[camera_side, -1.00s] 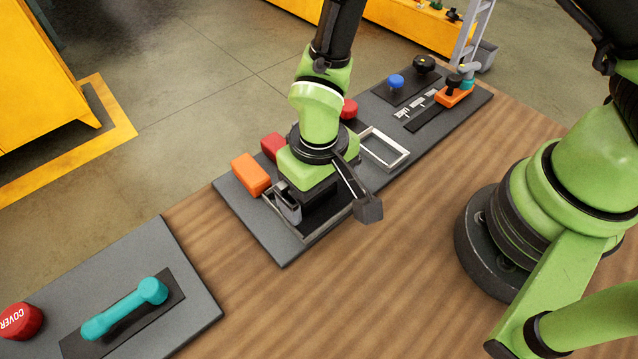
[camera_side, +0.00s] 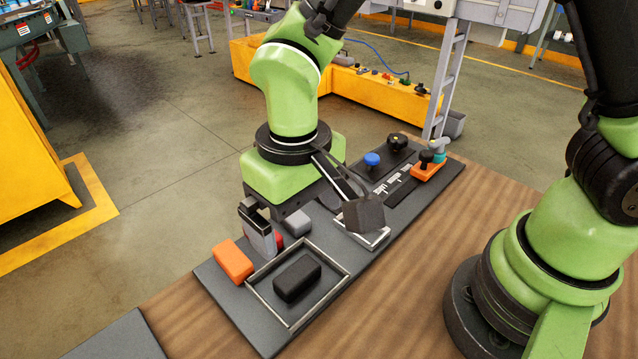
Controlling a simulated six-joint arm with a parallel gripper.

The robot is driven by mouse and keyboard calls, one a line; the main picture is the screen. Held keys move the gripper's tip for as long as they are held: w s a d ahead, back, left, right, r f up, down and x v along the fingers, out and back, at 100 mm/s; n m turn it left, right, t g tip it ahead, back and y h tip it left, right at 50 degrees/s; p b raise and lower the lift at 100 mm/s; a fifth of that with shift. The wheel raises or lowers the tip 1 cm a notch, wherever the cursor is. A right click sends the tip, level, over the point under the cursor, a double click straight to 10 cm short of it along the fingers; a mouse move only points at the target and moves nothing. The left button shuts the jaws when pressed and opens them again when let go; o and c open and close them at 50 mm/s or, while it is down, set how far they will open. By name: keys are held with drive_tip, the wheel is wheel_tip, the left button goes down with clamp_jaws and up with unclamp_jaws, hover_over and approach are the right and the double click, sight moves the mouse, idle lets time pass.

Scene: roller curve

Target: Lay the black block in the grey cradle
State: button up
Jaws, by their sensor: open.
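The black block (camera_side: 298,277) lies flat inside a large rectangular grey-rimmed frame (camera_side: 335,292) on the dark board, apart from the rim walls. A smaller grey-rimmed frame (camera_side: 376,241) stands further along the board, mostly hidden behind one of my fingers. I cannot tell for certain which of the two is the grey cradle. My gripper (camera_side: 312,225) is open and empty, its two fingers wide apart. It hangs above the board, higher than the black block and clear of it.
An orange block (camera_side: 233,262) lies just outside the large frame's left side. A grey block (camera_side: 297,222) and a partly hidden red block (camera_side: 278,237) lie behind the frame. A blue knob (camera_side: 372,159) and black knobs stand at the board's far end. Bare wooden table (camera_side: 420,300) lies right.

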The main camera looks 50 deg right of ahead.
drive_tip(key=s+d+r+m+t+y, duration=0.25)
drive_tip(key=d+r, duration=0.55)
drive_tip(key=r, duration=0.4)
drive_tip(key=s+d+r+m+t, duration=0.1)
drive_tip(key=s+d+r+t, duration=0.3)
drive_tip(key=s, duration=0.3)
drive_tip(key=shift+s+d+r+t, duration=0.25)
drive_tip(key=shift+d+r+t, duration=0.1)
drive_tip(key=shift+d, duration=0.55)
